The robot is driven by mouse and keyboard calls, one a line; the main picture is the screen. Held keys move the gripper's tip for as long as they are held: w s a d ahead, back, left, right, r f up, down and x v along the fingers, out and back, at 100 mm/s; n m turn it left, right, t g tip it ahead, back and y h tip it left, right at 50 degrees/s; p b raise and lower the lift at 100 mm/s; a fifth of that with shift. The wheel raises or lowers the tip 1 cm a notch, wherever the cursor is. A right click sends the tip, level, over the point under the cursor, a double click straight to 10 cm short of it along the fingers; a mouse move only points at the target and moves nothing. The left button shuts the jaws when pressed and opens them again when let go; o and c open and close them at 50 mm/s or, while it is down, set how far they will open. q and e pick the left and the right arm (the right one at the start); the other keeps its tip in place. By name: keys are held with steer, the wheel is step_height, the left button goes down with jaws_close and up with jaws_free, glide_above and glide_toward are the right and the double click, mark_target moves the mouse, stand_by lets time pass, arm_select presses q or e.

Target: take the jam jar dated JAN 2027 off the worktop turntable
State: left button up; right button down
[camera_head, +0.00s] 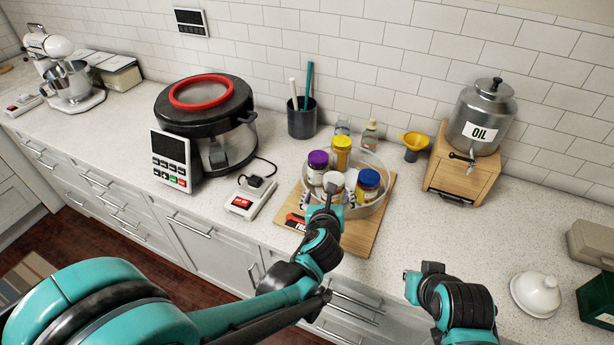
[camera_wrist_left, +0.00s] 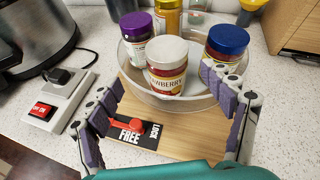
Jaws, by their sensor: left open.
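A clear round turntable (camera_wrist_left: 140,90) sits on a wooden board and holds jars with white, purple, yellow and blue lids. The white-lidded jar (camera_wrist_left: 167,68), labelled strawberry, stands nearest in the wrist view; its lid also shows in the head view (camera_head: 333,180). The purple-lidded jar (camera_head: 317,167), yellow-lidded jar (camera_head: 341,153) and blue-lidded jar (camera_head: 367,186) stand around it. No date is legible on any jar. My left gripper (camera_wrist_left: 165,115) is open and empty, fingers spread at the turntable's near side, with the white-lidded jar beyond them. My right arm shows, but its fingers do not.
A red lever (camera_wrist_left: 127,125) on a FREE/LOCK plate lies on the wooden board (camera_head: 365,232) in front of the turntable. A switch box (camera_head: 243,203) and cooker (camera_head: 205,120) stand left. An oil dispenser (camera_head: 482,120) and yellow funnel (camera_head: 414,141) stand right.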

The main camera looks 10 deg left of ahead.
mark_target(334, 179)
arm_select(q)
steer(key=shift+m, duration=0.8)
steer(key=x, duration=0.2)
steer(key=b+x, duration=0.1)
steer(key=x, duration=0.2)
steer(key=d+b+x, duration=0.1)
steer(key=x, duration=0.1)
steer(key=shift+w+r, duration=0.1)
steer(key=shift+w, duration=0.6)
steer(key=shift+c, duration=0.6)
steer(key=c, duration=1.6)
arm_select(e)
steer(key=shift+w+a+f, duration=0.1)
steer(key=shift+a+f, duration=0.05)
steer(key=shift+f, duration=0.35)
steer(key=shift+w+a+f, duration=0.1)
steer(key=shift+a+f, duration=0.05)
steer(key=shift+f, duration=0.35)
